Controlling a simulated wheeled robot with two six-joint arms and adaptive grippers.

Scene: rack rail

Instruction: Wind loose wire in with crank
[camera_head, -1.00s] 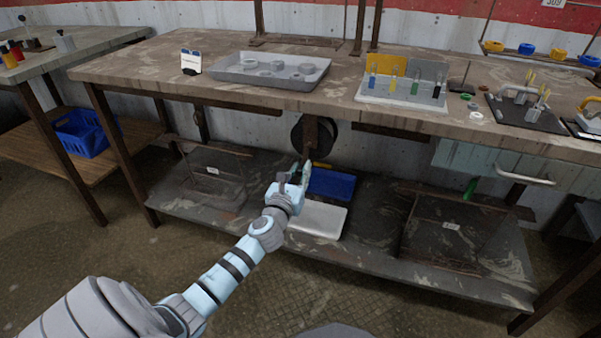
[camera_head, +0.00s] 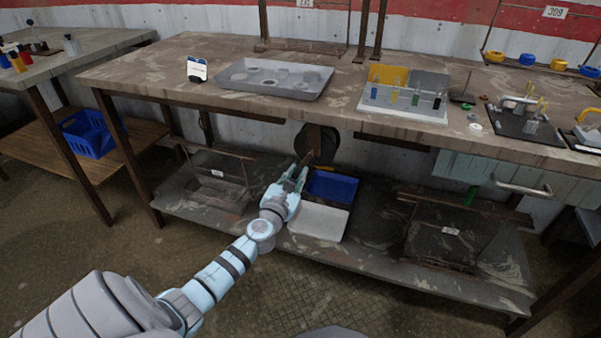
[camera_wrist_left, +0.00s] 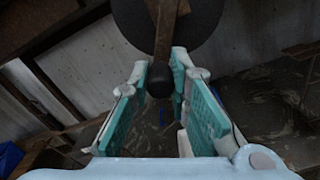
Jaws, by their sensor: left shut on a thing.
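The reel, a dark round disc (camera_head: 323,146), hangs under the bench top. It also fills the top of the left wrist view (camera_wrist_left: 203,22). A brown crank bar (camera_wrist_left: 165,32) crosses the disc and ends in a round black knob (camera_wrist_left: 159,80). My left gripper (camera_head: 296,174) is below and left of the disc in the head view. In the left wrist view, its two green-padded fingers (camera_wrist_left: 160,84) are shut on the knob, one on each side. I cannot make out any loose wire. My right gripper is not in view.
A blue tray (camera_head: 332,187) and a white tray (camera_head: 318,222) lie on the lower shelf (camera_head: 375,258) beside my gripper. Dark open racks stand left (camera_head: 218,180) and right (camera_head: 440,235). The bench top (camera_head: 190,62) overhangs the reel. Floor in front is clear.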

